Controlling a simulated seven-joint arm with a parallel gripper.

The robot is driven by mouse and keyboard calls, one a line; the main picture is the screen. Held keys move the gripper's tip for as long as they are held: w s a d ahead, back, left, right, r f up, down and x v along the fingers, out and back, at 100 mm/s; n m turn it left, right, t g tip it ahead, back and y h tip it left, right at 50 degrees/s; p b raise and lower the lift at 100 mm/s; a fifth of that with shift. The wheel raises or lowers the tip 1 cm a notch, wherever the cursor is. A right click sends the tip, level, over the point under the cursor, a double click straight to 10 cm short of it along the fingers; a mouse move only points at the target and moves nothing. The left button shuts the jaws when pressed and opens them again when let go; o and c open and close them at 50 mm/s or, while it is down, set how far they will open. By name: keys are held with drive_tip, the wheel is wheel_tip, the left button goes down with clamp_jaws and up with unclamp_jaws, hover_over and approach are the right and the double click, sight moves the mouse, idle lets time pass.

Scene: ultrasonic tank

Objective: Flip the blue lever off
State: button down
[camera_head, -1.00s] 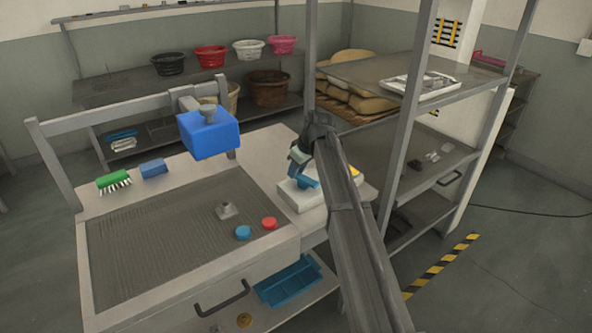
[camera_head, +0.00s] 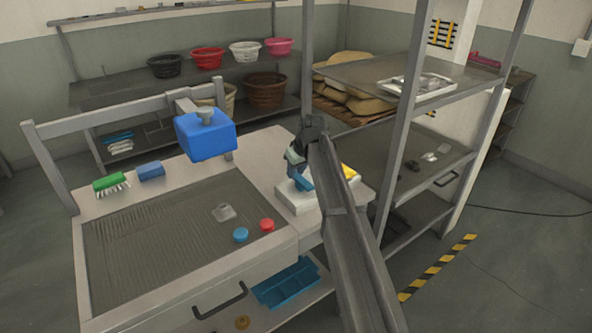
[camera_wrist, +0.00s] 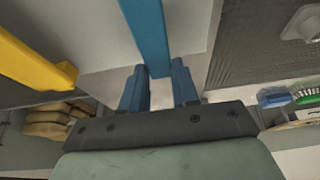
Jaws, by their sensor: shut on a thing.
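The blue lever (camera_head: 303,180) stands on a white block (camera_head: 296,203) at the right end of the bench, partly hidden by my gripper in the head view. In the wrist view the blue lever (camera_wrist: 148,35) runs down from the top edge, and its end is between my two blue fingertips. My gripper (camera_wrist: 160,85) is shut on that end. In the head view my gripper (camera_head: 298,168) is just above the white block. A yellow lever (camera_head: 348,171) is on the right side of the same block, and it also shows at the left of the wrist view (camera_wrist: 35,62).
A ribbed grey tank top (camera_head: 150,245) fills the left of the bench, with a blue button (camera_head: 241,235) and a red button (camera_head: 267,225) at its right corner. A big blue box (camera_head: 205,137) hangs over the back edge. A shelf post (camera_head: 402,130) stands close on the right.

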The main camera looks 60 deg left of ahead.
sight(306, 183)
drive_tip(key=c, duration=0.8)
unclamp_jaws()
drive_tip(key=shift+c, duration=0.2)
drive_tip(key=shift+r, duration=0.1)
drive_tip(key=v, duration=1.3)
drive_tip(key=shift+d+r, duration=0.2)
drive_tip(key=shift+r, duration=0.05)
